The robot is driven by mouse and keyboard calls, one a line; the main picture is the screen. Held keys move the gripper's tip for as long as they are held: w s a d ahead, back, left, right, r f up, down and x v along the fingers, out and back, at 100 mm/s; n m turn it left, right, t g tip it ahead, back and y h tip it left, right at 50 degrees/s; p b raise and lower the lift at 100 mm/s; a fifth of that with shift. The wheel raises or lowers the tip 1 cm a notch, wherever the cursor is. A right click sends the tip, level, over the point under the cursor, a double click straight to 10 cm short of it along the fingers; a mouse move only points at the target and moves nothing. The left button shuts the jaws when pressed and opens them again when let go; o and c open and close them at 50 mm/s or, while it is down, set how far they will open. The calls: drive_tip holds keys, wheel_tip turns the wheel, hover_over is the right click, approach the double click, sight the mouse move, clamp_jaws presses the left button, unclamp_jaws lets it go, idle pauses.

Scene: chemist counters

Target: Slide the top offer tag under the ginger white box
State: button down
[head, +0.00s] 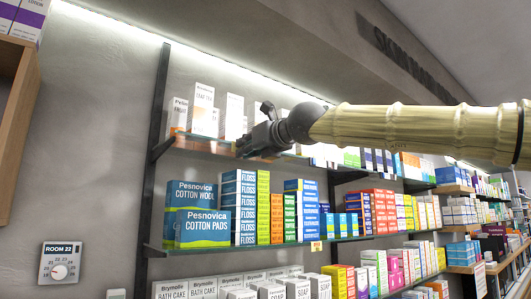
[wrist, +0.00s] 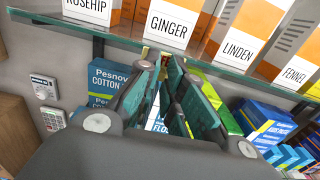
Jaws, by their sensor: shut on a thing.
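My gripper (wrist: 163,66) is just below and in front of that shelf's edge, under the ginger box. In the head view my gripper (head: 246,146) is at the upper shelf's front edge, covering part of the row of white boxes. Which of those is ginger I cannot read there.
The rosehip box (wrist: 92,10) stands left of ginger and the linden box (wrist: 240,45) right, with small gaps. The glass shelf edge (wrist: 70,27) runs just above my fingertips. Cotton and floss boxes fill the shelf below, where another small tag (head: 316,246) hangs on the edge.

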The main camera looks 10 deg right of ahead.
drive_tip(key=c, duration=1.5)
unclamp_jaws()
drive_tip(key=shift+s, duration=0.15)
drive_tip(key=v, duration=1.2)
drive_tip(key=shift+d, duration=0.1)
